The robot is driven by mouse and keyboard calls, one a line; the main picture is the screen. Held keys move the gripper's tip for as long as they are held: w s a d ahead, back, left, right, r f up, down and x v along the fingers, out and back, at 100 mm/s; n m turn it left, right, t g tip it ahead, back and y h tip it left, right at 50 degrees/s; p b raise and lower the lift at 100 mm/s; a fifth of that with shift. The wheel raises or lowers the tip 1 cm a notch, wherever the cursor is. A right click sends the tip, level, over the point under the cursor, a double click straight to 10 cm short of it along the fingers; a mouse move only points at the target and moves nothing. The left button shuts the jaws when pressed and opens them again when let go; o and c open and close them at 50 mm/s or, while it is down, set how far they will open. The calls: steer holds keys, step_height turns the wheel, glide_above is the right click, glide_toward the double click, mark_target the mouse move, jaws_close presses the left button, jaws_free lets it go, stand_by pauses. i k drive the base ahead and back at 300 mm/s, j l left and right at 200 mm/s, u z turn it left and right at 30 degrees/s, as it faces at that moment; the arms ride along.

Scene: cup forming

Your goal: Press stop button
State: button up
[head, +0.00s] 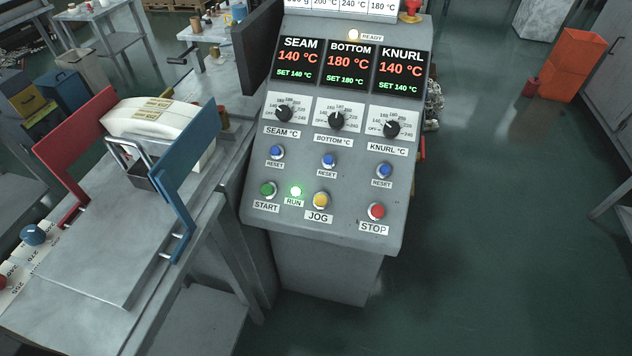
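The red STOP button (376,211) is at the lower right of the grey sloped control panel (345,226), above a white STOP label (374,228). Nothing covers the STOP button. My gripper is not in view.
Blue reset buttons, dials and displays reading 140, 180 and 140 °C fill the upper panel. A metal table (110,262) with red (75,150) and blue (187,165) guide plates stands at left. The floor (500,230) right of the panel is clear.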

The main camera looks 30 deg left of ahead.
mark_target(377, 211)
steer(key=i+l+u, duration=0.1)
steer(key=i+u, duration=0.15)
steer(key=u, duration=0.15)
steer(key=i+l+u, duration=0.15)
steer(key=i+u, duration=0.2)
steer(key=i+l+u, duration=0.15)
steer(key=u, duration=0.25)
steer(key=l, duration=0.1)
